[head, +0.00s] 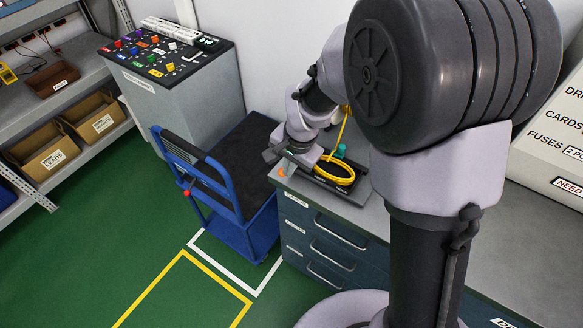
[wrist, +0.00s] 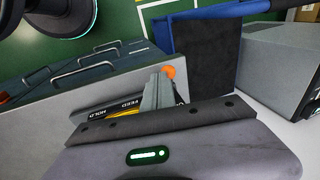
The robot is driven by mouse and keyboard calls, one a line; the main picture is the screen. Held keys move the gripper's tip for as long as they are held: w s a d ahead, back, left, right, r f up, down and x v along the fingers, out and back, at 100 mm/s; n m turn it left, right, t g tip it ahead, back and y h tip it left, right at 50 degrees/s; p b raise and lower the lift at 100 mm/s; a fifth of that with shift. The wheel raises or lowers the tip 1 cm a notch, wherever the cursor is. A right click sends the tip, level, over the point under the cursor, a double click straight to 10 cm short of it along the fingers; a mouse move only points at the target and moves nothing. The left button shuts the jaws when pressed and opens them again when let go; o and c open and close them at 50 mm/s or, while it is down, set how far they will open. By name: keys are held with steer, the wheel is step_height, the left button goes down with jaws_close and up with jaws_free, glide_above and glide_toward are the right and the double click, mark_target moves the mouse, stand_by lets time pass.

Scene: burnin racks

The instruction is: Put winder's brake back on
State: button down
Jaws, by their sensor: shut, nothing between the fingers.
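The winder (head: 322,180) is a low black unit on the drawer cabinet's top, with a coil of yellow cable (head: 336,176) and a green knob (head: 340,150). An orange ball knob (head: 282,173) is at its left end; it also shows in the wrist view (wrist: 169,72). White words FEED and HOLD are on the winder's edge (wrist: 97,113) in the wrist view. My gripper (head: 271,155) is shut and empty, its fingertips (wrist: 160,78) close by the orange knob. I cannot tell whether they touch it. The fingers hide part of the winder, and the lever's setting is unclear.
A blue trolley (head: 205,170) stands left of the drawer cabinet (head: 315,235). A grey console (head: 190,85) with coloured knobs is behind it. Shelves with cardboard bins (head: 50,150) are at left. Green floor is free at the front left.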

steer(key=shift+s+a+f+b, duration=0.15)
steer(key=shift+f+b, duration=0.15)
steer(key=shift+f, duration=0.15)
steer(key=shift+s+a+f+b, duration=0.1)
steer(key=shift+a+f+b, duration=0.05)
steer(key=shift+f+b, duration=0.2)
steer(key=shift+r, duration=0.1)
steer(key=shift+r+p, duration=0.65)
steer(key=shift+r, duration=0.05)
